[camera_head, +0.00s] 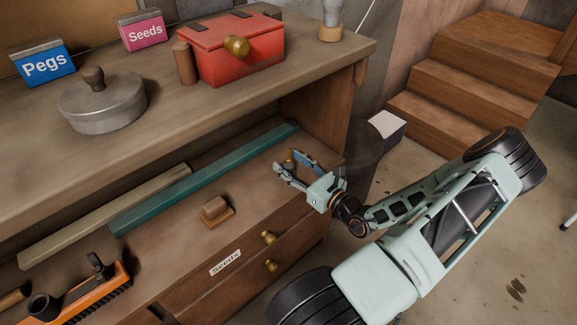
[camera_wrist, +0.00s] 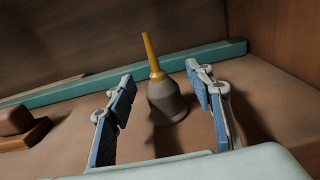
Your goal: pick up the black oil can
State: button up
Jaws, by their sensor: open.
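The oil can (camera_wrist: 167,103) stands upright on the lower shelf of the bench, dark grey with a thin yellow-orange spout. In the head view only a small part of the oil can (camera_head: 290,163) shows, mostly hidden by my fingers. My gripper (camera_wrist: 160,78) is open, with one blue-padded finger on each side of the can. Gaps show between the can and both fingers, so it is not gripped. In the head view my gripper (camera_head: 287,160) reaches in low at the right end of the shelf.
A teal beam (camera_head: 205,178) lies behind the can, and a pale wooden strip (camera_head: 105,218) lies further left. A small wooden block (camera_head: 216,210) sits left of my gripper. The upper shelf (camera_head: 200,105) overhangs, and a side panel (camera_head: 330,108) closes the right.

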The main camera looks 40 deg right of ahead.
jog(key=shift+w, duration=0.4)
jog(key=shift+c, duration=0.3)
grip_shut()
